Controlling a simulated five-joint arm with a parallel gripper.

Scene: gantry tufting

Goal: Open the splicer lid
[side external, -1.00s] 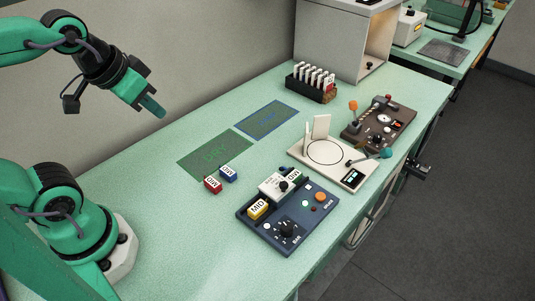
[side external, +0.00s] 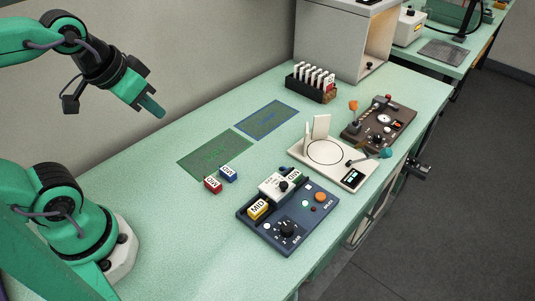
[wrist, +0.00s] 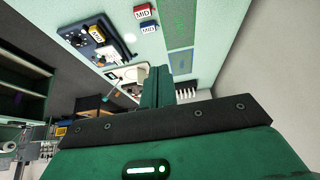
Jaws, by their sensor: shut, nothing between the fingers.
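The splicer appears to be the dark blue unit (side external: 262,235) near the front edge of the bench. A white block (side external: 271,186) with a black knob sits on its back part, probably the lid, and looks down. A yellow MID block (side external: 257,208) and a green block (side external: 295,174) sit on either side of it. My gripper (side external: 153,109) is shut and empty, high above the bench at the upper left, well away from the unit. In the wrist view the shut fingers (wrist: 157,86) point toward the bench, and the blue unit (wrist: 88,42) shows at upper left.
Red (side external: 212,185) and blue (side external: 229,174) MID blocks lie left of the unit. A cream round-plate device (side external: 325,151) and a brown panel (side external: 385,131) with levers stand to its right. A rack (side external: 312,84) of white cards stands at the back. The bench's left part is clear.

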